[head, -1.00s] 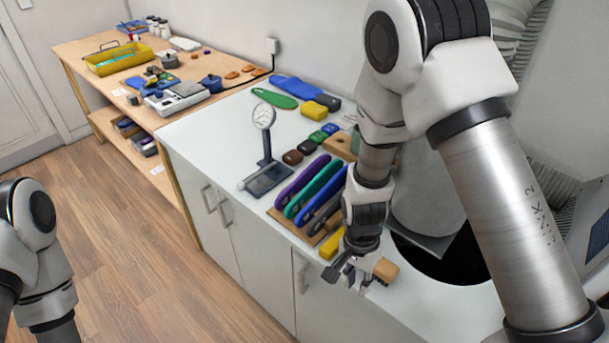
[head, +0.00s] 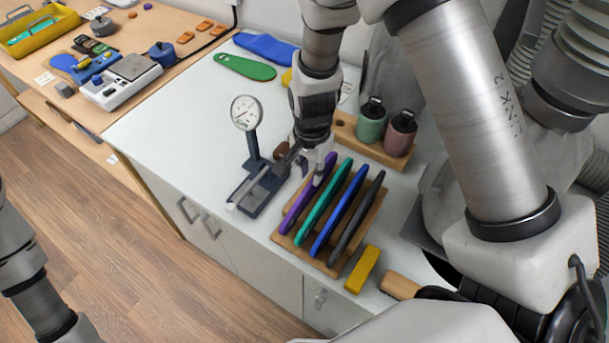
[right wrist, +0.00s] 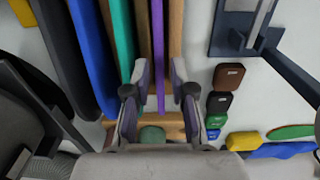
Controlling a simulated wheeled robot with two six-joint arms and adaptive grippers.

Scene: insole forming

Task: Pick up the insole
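A wooden rack (head: 283,241) holds several long insole-shaped pieces on edge: purple (head: 303,203), teal (head: 322,203), blue (head: 340,212) and dark grey (head: 357,226). My right gripper (head: 319,180) is over the far end of the purple piece. In the right wrist view its open fingers (right wrist: 159,82) stand on either side of the purple piece (right wrist: 158,50), with gaps visible. The teal piece (right wrist: 122,35) is just left of them. A flat green insole (head: 245,67) and a blue one (head: 268,48) lie at the back. My left gripper is out of view.
A dial gauge (head: 246,113) on a stand is left of the rack. Two bottles, green (head: 370,124) and pink (head: 400,136), stand in a wooden holder behind it. A yellow block (head: 363,268) and a brush (head: 400,285) lie at front right. The white top is clear at left.

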